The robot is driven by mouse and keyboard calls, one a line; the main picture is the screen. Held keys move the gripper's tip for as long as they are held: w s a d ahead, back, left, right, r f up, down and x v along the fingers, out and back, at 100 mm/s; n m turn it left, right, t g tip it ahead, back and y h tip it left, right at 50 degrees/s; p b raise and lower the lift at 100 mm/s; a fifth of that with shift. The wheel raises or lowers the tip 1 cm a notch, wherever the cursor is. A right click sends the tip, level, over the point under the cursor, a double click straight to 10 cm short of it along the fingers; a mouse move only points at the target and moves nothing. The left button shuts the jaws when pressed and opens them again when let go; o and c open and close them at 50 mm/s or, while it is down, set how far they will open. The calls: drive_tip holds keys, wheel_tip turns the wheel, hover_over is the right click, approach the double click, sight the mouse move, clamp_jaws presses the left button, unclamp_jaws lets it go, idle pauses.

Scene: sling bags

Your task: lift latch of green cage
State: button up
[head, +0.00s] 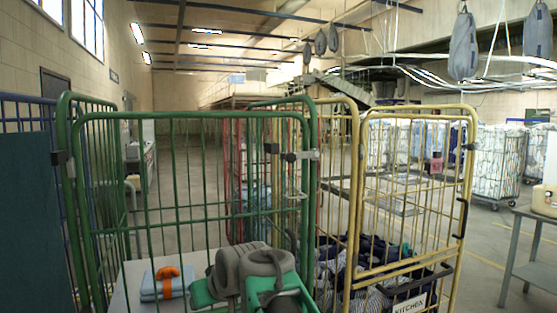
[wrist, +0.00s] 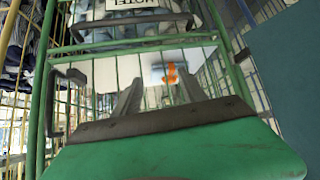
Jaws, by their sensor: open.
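The green cage (head: 190,115) stands at the left in the head view, its barred front facing me. Its latch (head: 297,175) is a pale metal loop hanging beside a dark clamp on the right post. The head view shows my grey and green arm, but the fingertips are hidden there.
A yellow cage (head: 415,112) with dark laundry stands close on the right. An orange item (head: 170,272) lies on folded cloth inside the green cage. A teal panel (head: 35,215) is at far left, a grey table (head: 535,265) at far right. Open floor lies beyond.

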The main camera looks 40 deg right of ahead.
drive_tip(key=w+d+r+t+h, duration=0.2)
drive_tip(key=w+d+r+t, duration=0.15)
drive_tip(key=d+r, duration=0.6)
drive_tip(key=n+t+h, duration=0.1)
drive_tip(key=t+h, duration=0.2)
drive_tip(key=t, duration=0.1)
approach(292, 156)
drive_tip(key=x, duration=0.3)
drive_tip(key=shift+t+y, duration=0.25)
drive_tip(key=shift+y, duration=0.05)
drive_tip(key=p+x, duration=0.1)
drive_tip(key=x, duration=0.6)
drive_tip(key=shift+d+f+p, duration=0.1)
drive_tip(key=shift+d+p, duration=0.1)
drive_tip(key=shift+p, duration=0.2)
drive_tip(key=shift+w+d+f, duration=0.1)
drive_tip(key=shift+w, duration=0.4)
drive_tip(key=shift+c, duration=0.5)
clamp_jaws()
